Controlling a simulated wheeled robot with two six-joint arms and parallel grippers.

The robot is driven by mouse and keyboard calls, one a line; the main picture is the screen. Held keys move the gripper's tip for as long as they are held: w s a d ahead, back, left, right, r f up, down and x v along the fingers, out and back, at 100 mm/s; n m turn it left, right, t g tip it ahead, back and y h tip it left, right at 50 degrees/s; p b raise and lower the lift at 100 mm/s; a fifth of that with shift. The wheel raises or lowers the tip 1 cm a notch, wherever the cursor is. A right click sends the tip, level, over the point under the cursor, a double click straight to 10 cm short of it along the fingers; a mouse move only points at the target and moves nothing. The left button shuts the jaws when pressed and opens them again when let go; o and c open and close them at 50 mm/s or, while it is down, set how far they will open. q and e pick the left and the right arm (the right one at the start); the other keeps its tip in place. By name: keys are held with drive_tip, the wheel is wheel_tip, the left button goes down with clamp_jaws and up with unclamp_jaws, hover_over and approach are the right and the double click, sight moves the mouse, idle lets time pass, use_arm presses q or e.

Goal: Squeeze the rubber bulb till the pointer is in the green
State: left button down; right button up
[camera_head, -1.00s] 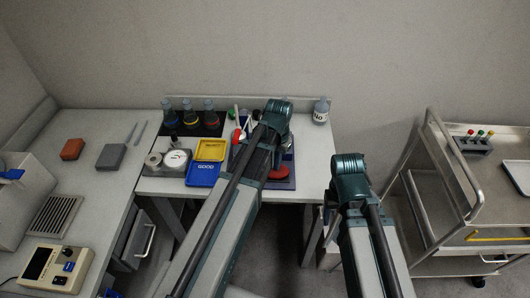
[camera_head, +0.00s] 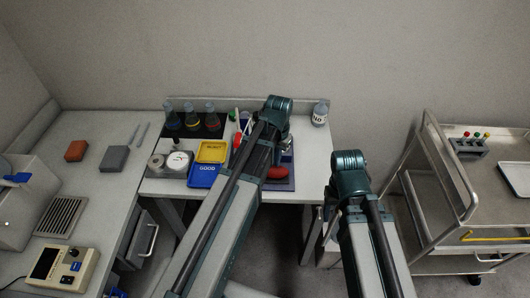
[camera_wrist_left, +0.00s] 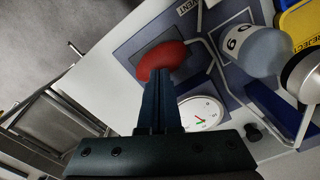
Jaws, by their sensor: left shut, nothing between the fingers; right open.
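The red rubber bulb (camera_wrist_left: 162,58) lies on a blue-grey base in the left wrist view. In the head view the bulb (camera_head: 278,174) shows beside my left arm. My left gripper (camera_wrist_left: 158,84) is shut and empty, its fingertips at the bulb's near edge and overlapping it in the picture; I cannot tell whether they touch. The round white gauge (camera_wrist_left: 203,108) stands right of the fingers, with small red and green marks; its pointer is too small to read surely. My right gripper (camera_head: 332,222) is open, mostly hidden under its arm, off the table's right front edge.
Yellow and blue trays (camera_head: 203,174) lie left of my left arm. Flasks on a black mat (camera_head: 215,128) stand behind them. A white bottle (camera_head: 320,113) stands at the back right. A metal cart (camera_head: 462,215) is at the right.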

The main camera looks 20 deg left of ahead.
use_arm(q)
wheel_tip(320, 180, up, 6)
drive_tip(key=p, duration=0.5)
drive_tip(key=shift+f, duration=0.1)
drive_tip(key=s+d+f+m+y+b, duration=0.1)
drive_tip(key=s+d+f, duration=0.1)
drive_tip(key=s+d, duration=0.8)
drive_tip(key=s, duration=0.4)
drive_tip(key=shift+s+d+b, duration=0.15)
drive_tip(key=shift+d+b, duration=0.1)
drive_tip(key=shift+b, duration=0.15)
drive_tip(key=shift+f, duration=0.1)
idle(5.2)
